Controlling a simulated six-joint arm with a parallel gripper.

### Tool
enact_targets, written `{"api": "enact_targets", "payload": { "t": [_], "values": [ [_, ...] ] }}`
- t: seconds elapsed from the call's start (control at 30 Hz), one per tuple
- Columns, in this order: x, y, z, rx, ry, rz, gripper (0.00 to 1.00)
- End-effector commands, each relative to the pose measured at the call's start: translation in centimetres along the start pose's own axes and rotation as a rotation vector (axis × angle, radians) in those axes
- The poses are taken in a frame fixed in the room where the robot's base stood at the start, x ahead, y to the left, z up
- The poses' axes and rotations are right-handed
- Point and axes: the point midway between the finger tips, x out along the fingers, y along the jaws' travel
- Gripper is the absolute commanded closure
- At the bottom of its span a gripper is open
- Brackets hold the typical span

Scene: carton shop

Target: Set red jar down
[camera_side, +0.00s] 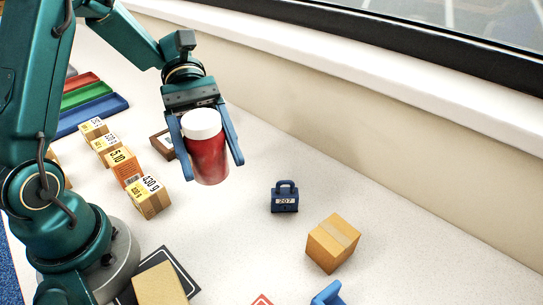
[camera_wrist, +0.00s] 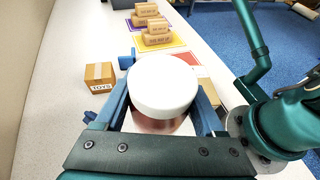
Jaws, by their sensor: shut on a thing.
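A red jar (camera_side: 208,158) with a white lid is held upright between the two blue fingers of my gripper (camera_side: 210,150). In the side view it appears to hang above the white table (camera_side: 250,255), with no contact visible below it. In the wrist view the white lid (camera_wrist: 163,92) fills the middle, between the fingers of my gripper (camera_wrist: 163,105), and hides most of the jar's body and the table below it.
A blue padlock-shaped block (camera_side: 285,198) marked 207 and a cardboard box (camera_side: 333,243) stand to the right. Several labelled boxes (camera_side: 125,166) line the left, near coloured trays (camera_side: 92,105). A box (camera_side: 160,285) sits on a dark mat at the front. Stacked boxes (camera_wrist: 158,32) stand farther off.

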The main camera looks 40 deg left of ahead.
Motion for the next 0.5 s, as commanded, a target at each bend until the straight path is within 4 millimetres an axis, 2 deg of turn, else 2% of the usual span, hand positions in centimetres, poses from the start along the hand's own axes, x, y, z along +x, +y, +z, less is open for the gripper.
{"api": "enact_targets", "payload": {
  "t": [0.17, 0.5],
  "values": [
    [2.0, 0.0, -0.6, 0.000, -0.005, -0.006, 0.96],
    [10.4, 0.0, -1.9, -0.001, -0.005, -0.013, 0.96]
  ]
}}
